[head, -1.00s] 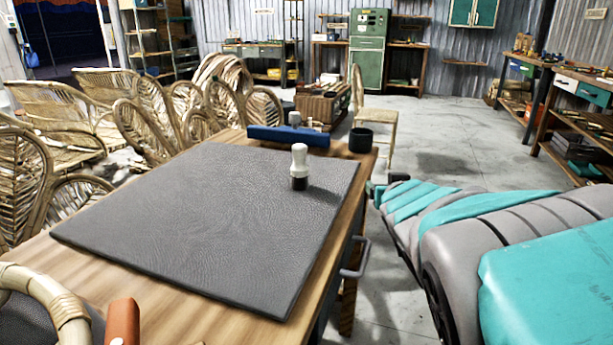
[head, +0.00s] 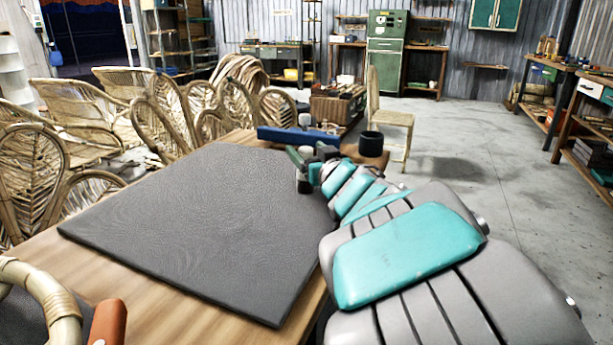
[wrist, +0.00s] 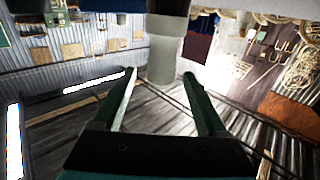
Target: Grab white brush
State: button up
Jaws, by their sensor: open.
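The white brush (head: 304,150) stands upright on the dark grey mat (head: 190,220), near its far right corner. My arm and gripper partly hide it in the head view. In the wrist view the brush (wrist: 164,55) shows upside down, its white part hanging below a dark part at the top edge. My gripper (head: 311,156) is at the brush in the head view. In the wrist view the two fingers of my gripper (wrist: 160,76) are apart, with the brush's white end between or just beyond their tips. I see no finger touching it.
A blue block-like tool (head: 290,135) and a dark cup (head: 371,143) stand close behind the brush on the wooden table (head: 150,300). An orange-brown object (head: 108,322) is at the front left.

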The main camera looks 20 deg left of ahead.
jog(key=x, duration=0.4)
jog(key=shift+w+a+f, duration=0.1)
jog(key=shift+a+f, duration=0.05)
jog(key=shift+a, duration=0.05)
grip_shut()
dwell(0.4)
dwell(0.4)
